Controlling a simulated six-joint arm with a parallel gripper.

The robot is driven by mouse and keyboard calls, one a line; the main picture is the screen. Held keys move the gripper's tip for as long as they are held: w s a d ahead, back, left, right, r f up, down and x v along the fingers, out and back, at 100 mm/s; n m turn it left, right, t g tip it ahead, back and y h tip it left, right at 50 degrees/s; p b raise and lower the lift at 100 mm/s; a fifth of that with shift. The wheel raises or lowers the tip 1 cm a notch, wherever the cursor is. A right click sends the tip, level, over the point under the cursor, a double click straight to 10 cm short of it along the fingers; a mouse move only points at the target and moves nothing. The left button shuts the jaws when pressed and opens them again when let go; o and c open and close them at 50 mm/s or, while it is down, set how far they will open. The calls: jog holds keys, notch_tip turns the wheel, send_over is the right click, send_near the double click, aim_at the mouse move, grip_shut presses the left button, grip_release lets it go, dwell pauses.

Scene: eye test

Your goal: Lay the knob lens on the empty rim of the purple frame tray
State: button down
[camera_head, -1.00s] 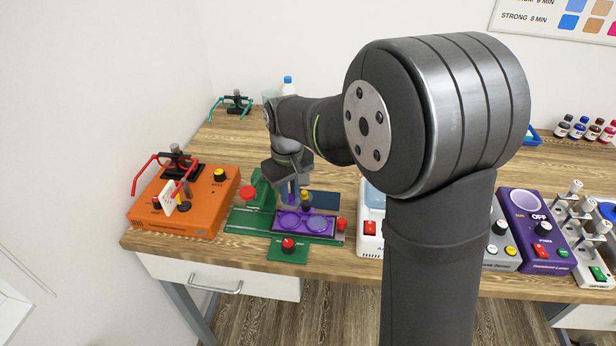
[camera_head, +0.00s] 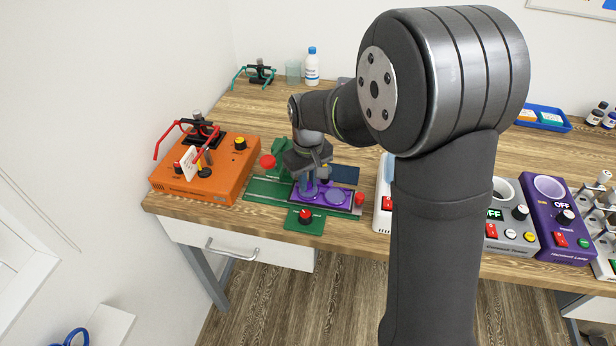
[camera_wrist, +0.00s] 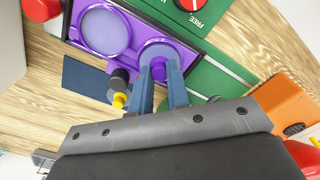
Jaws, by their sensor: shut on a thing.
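The purple frame tray (camera_head: 347,208) lies on a green fixture and has two round rims. It also shows in the wrist view (camera_wrist: 75,28). The rim on the right in the head view looks pale; it is the left one (camera_wrist: 103,30) in the wrist view. My gripper (camera_wrist: 161,78) is shut on the purple knob of the knob lens (camera_wrist: 158,49), a greyish-violet disc. The disc is over the other rim and covers most of it. I cannot tell whether it touches the rim. In the head view my gripper (camera_head: 309,182) is above the tray's left half.
A grey post with a yellow tip (camera_wrist: 118,85) stands close beside my fingers. A dark blue pad (camera_head: 344,174) lies behind the tray. A red knob (camera_head: 305,215) is in front, a red ball (camera_head: 267,161) to the left. An orange box (camera_head: 205,170) stands further left.

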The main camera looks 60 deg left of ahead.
jog(key=shift+f, duration=0.3)
dwell(0.7)
jog(key=c, duration=1)
grip_release()
jog(key=shift+r, duration=3.05)
jog(key=shift+f, duration=0.15)
notch_tip(320, 180, down, 6)
jog(key=shift+r, duration=0.25)
